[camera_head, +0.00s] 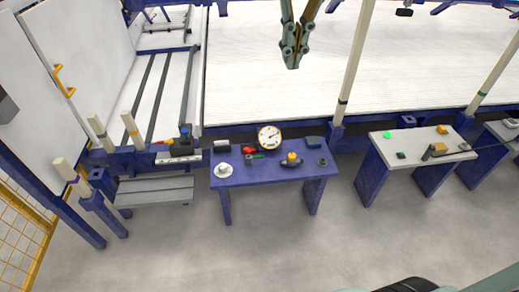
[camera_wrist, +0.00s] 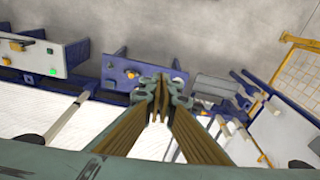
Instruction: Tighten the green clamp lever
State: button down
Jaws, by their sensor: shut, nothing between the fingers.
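My gripper (camera_head: 291,58) hangs at the top of the head view, over the large pale board, and is shut with nothing in it. In the wrist view its closed fingers (camera_wrist: 160,98) fill the middle and hide part of the scene. A small green-handled item (camera_head: 256,156) lies on the blue table (camera_head: 234,182) beside a red piece. It may be the clamp lever, but it is too small to tell. A round green spot (camera_head: 387,134) shows on the white table (camera_head: 400,166) at the right. My gripper is well apart from both tables.
The blue table also carries a round gauge (camera_head: 269,136), a white cup on a saucer (camera_head: 223,170), a yellow-topped part (camera_head: 291,159) and a dark green ring (camera_head: 323,162). Pale posts (camera_head: 357,50) rise beside the board. The grey floor (camera_head: 270,250) in front is clear.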

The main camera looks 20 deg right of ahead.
jog(key=w+d+f+g, duration=0.1)
jog(key=w+f, duration=0.5)
jog(key=w, duration=0.4)
jog(key=w+f+g, duration=0.1)
jog(key=w+f, duration=0.6)
jog(key=w, duration=0.4)
jog(key=w+d+f+g, duration=0.1)
jog(key=w+f, duration=0.5)
jog(key=w, duration=0.4)
jog(key=w+f+m+g, duration=0.1)
jog(key=w+f, duration=0.4)
jog(key=f, duration=0.4)
jog(key=w+f, duration=0.4)
jog(key=f, duration=0.5)
jog(key=g, duration=0.2)
send_near(255, 157)
jog(key=shift+y, duration=0.3)
jog(key=w+d+r, duration=0.2)
jog(key=w+d, duration=0.1)
jog(key=shift+w+d+r, duration=0.1)
jog(key=shift+w+d, duration=0.1)
jog(key=shift+d, duration=0.1)
jog(key=shift+s, duration=0.1)
jog(key=shift+b+x, duration=1.15)
jog(key=shift+x, duration=3.75)
jog(key=shift+s+m, duration=0.15)
jog(key=shift+m, duration=0.25)
